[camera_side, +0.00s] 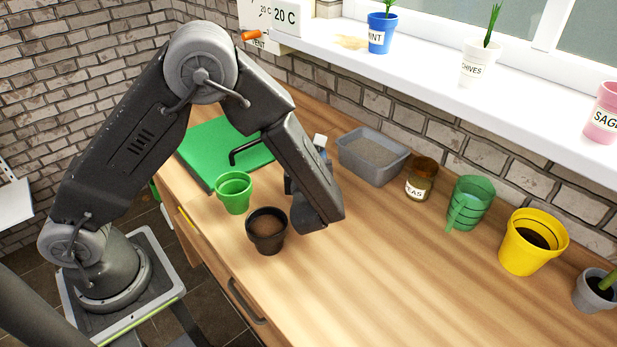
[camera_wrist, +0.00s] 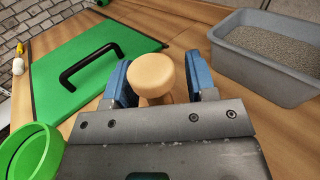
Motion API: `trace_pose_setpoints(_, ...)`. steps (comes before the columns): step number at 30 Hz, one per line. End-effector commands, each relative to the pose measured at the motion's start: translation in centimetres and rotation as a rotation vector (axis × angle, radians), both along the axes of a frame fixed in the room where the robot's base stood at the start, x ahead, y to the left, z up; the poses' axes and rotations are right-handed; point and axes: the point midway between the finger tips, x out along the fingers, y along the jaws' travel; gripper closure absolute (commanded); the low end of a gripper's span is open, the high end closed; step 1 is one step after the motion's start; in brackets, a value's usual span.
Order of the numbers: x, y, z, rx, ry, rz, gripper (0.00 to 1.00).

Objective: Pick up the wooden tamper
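The wooden tamper (camera_wrist: 152,72) shows in the wrist view as a pale, rounded wooden knob with a narrower part below it. My gripper (camera_wrist: 158,62) has its two blue fingers on either side of the tamper. The left finger is close against the knob, and a small gap shows between the knob and the right finger. The fingers look open around it; their lower contact is hidden by the gripper body. In the side view my arm hides the tamper.
A green board (camera_side: 215,150) with a black handle lies behind left. A green pot (camera_side: 234,192) and a dark soil-filled pot (camera_side: 267,230) stand nearby. A grey tray (camera_side: 374,172) of grit is on the right, then a PEAS jar (camera_side: 421,178).

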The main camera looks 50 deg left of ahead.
Motion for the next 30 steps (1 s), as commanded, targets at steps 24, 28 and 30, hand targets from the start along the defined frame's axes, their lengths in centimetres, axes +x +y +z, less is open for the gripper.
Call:
trace_pose_setpoints(24,0.0,0.0,0.2,-0.001,-0.001,0.0,1.0)
trace_pose_setpoints(28,0.0,0.0,0.9,-0.002,-0.004,0.001,1.0)
trace_pose_setpoints(30,0.0,0.0,1.5,-0.002,-0.004,0.001,1.0)
